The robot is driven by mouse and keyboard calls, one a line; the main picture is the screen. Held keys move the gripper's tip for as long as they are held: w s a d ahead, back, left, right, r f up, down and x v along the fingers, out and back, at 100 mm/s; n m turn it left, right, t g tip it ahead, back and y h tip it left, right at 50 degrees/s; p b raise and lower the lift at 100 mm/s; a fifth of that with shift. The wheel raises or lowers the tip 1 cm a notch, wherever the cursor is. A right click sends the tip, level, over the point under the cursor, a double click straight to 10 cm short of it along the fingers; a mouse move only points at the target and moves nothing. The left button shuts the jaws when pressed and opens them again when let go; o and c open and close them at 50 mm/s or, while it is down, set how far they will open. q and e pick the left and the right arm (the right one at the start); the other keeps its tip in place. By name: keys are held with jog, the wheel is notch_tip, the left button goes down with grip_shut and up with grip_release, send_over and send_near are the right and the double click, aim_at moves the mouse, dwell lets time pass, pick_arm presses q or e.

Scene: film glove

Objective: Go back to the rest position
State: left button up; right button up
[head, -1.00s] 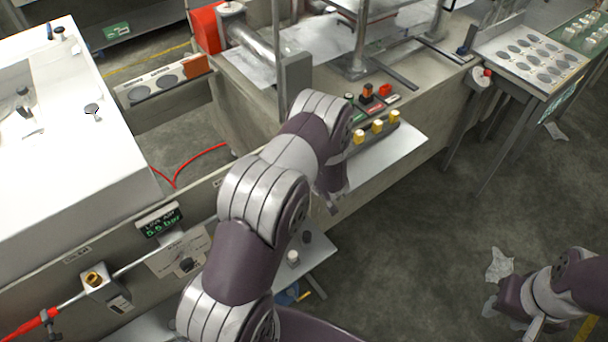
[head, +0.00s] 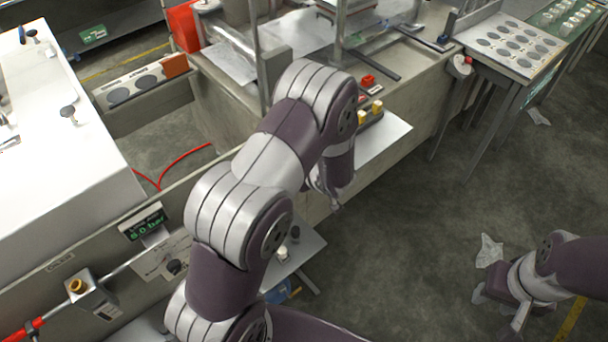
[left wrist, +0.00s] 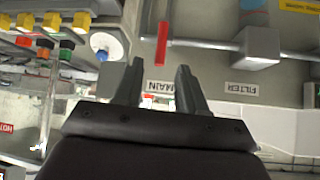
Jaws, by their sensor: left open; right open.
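My left arm crosses the middle of the head view. Its gripper (head: 328,192) hangs at the front side of the machine bench, partly hidden by its own wrist. In the left wrist view the left gripper (left wrist: 160,82) shows two fingers apart with nothing between them. The labels MAIN and FILTER appear upside down behind them, on a surface farther off. My right gripper (head: 515,318) is at the lower right of the head view, over the floor; it is open and appears empty.
A panel shelf with yellow buttons (head: 376,108) is just beyond my left wrist. A small shelf (head: 305,250) sticks out below it. A valve pipe with a brass fitting (head: 78,286) and a pressure display (head: 143,222) are at left. The floor (head: 410,230) at right is mostly clear.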

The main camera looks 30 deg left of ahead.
pick_arm(q)
jog(key=shift+v, duration=1.5)
